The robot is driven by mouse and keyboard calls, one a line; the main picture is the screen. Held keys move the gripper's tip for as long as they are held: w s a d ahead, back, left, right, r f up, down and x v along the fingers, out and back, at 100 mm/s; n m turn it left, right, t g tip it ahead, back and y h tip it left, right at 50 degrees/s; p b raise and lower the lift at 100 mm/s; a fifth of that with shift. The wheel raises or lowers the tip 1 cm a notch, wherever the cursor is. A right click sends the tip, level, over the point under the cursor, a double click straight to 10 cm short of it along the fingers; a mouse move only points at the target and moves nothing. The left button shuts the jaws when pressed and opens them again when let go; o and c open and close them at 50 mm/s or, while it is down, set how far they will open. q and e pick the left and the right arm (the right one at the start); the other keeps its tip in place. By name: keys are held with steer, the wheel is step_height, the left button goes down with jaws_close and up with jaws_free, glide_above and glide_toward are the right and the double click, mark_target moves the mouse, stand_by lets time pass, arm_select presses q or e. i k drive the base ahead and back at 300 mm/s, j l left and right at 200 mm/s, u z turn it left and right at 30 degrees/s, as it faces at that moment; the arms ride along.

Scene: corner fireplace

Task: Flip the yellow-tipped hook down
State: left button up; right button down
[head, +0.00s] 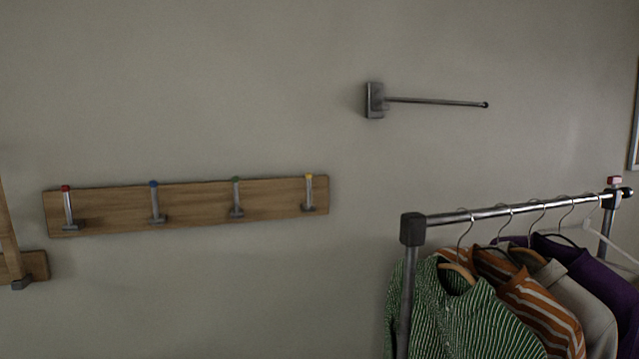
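The yellow-tipped hook (309,192) is at the right end of a wooden wall rack (197,200) in the head view. It stands upright against the board, with its yellow tip at the top and a small grey bracket at its foot. On the same board are a red-tipped hook (68,207), a blue-tipped hook (155,202) and a green-tipped hook (236,197), all upright too. Neither of my grippers shows in the head view.
A metal clothes rail (470,215) with several garments on hangers stands at the lower right. A thin metal arm (435,101) on a wall bracket (375,100) sticks out above. Another wooden piece (32,266) is at the left edge. The wall around the rack is bare.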

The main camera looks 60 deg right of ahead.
mark_target(309, 206)
steer(key=k+l, duration=0.15)
steer(key=l, duration=0.25)
steer(key=k+l, duration=0.15)
steer(key=l, duration=0.25)
steer(key=k+l, duration=0.2)
steer(key=l, duration=0.2)
